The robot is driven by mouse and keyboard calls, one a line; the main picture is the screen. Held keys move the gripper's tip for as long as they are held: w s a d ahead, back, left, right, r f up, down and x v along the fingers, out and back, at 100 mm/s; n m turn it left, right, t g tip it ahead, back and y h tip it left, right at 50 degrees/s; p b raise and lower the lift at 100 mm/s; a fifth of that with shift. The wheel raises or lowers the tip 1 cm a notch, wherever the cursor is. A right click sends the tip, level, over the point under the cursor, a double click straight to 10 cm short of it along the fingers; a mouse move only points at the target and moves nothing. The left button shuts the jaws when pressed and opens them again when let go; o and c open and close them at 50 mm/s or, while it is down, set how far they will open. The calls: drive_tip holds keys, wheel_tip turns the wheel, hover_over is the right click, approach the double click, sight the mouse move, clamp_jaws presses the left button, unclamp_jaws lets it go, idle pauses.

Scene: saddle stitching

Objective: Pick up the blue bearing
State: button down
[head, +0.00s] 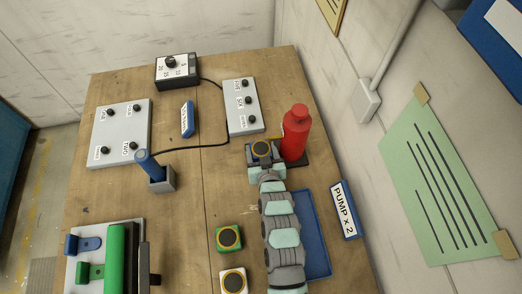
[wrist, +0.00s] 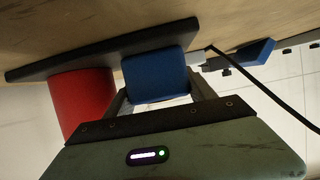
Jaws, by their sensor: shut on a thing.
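The blue bearing (wrist: 155,75) is a blue block between the two fingers of my gripper (wrist: 160,95) in the wrist view. My gripper is shut on it. In the head view, my gripper (head: 264,166) is at the upper right of the table, left of the red bottle. The bearing (head: 262,149) shows there at the gripper's tip, with its dark ring facing up and its sides mostly hidden. I cannot tell whether it touches the surface beneath.
The red bottle (head: 294,135) stands on a black plate (head: 299,161) close beside my gripper. A green bearing (head: 229,238), a white bearing (head: 233,281) and a blue tray (head: 317,235) are nearer. Grey control panels (head: 122,117) and a cable lie to the left.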

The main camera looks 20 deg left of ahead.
drive_tip(key=shift+r, duration=0.1)
drive_tip(key=shift+r, duration=0.5)
drive_tip(key=s+d, duration=0.1)
drive_tip(key=s, duration=0.1)
drive_tip(key=s+d, duration=0.2)
drive_tip(key=s+d+r, duration=0.1)
drive_tip(key=s, duration=0.1)
drive_tip(key=shift+s+d+b, duration=0.3)
drive_tip(key=shift+s+b, duration=0.1)
wheel_tip(320, 180, up, 13)
drive_tip(key=p, duration=0.3)
drive_tip(key=shift+a+p, duration=0.15)
drive_tip(key=shift+p, duration=0.2)
